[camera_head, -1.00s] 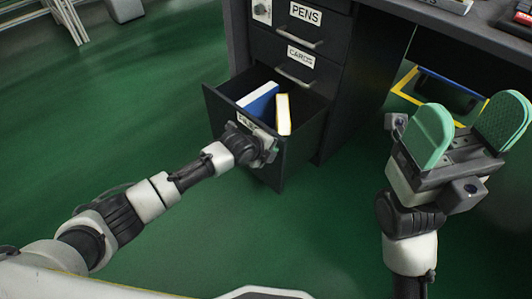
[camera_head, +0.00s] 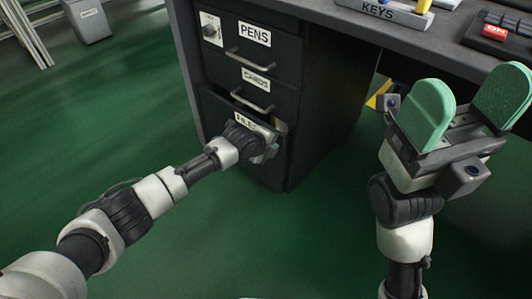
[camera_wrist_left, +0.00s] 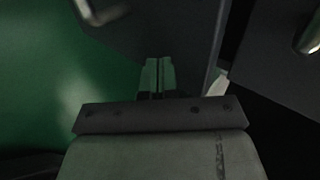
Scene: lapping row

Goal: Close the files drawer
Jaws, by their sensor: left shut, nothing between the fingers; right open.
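The files drawer (camera_head: 213,112) is the lowest drawer of the dark cabinet, with its label partly covered by my left wrist. It stands slightly out, with a narrow gap at its top edge where a pale item (camera_head: 280,125) shows. My left gripper (camera_head: 268,152) is at the drawer front, mostly hidden behind its own wrist. In the left wrist view its green fingertips (camera_wrist_left: 157,74) are together and empty, against or very near the dark drawer front (camera_wrist_left: 150,30); contact is unclear. My right gripper (camera_head: 478,108) is open and empty, in front of the desk at right.
The desk top (camera_head: 400,32) holds a keys tray (camera_head: 395,12) and a device with a red button (camera_head: 495,33).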

